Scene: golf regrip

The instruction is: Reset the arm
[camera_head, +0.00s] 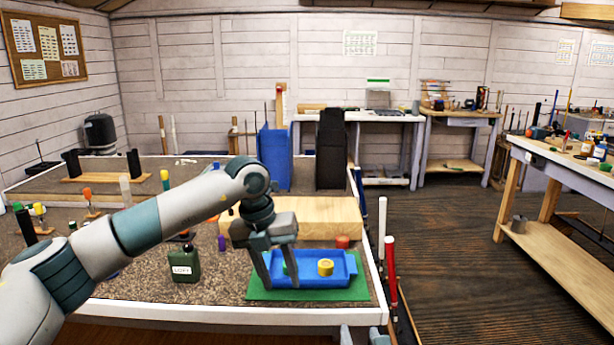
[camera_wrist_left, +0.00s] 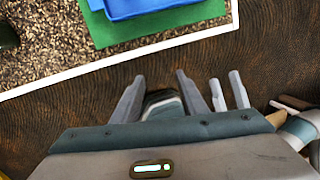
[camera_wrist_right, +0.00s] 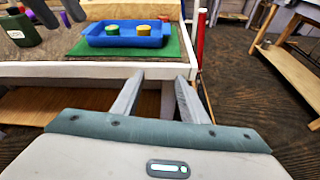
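My left gripper (camera_head: 279,284) comes in from the left and overlaps the blue tray (camera_head: 350,265) in the head view. Its fingers are apart with nothing between them. In the left wrist view the left gripper (camera_wrist_left: 153,77) shows against the floor, outside the table's white front edge. My right gripper (camera_wrist_right: 159,78) is open and empty in the right wrist view, in front of the table edge below the tray. Two grey fingers near the bottom of the head view (camera_head: 360,334) look like the right gripper's.
The tray lies on a green mat (camera_head: 310,295) and holds a yellow round piece (camera_head: 325,267) and a green one (camera_wrist_right: 112,29). A dark green bottle (camera_head: 185,264) stands left of it. A wooden block (camera_head: 330,215) lies behind. Red and white shafts stand at the table's right edge.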

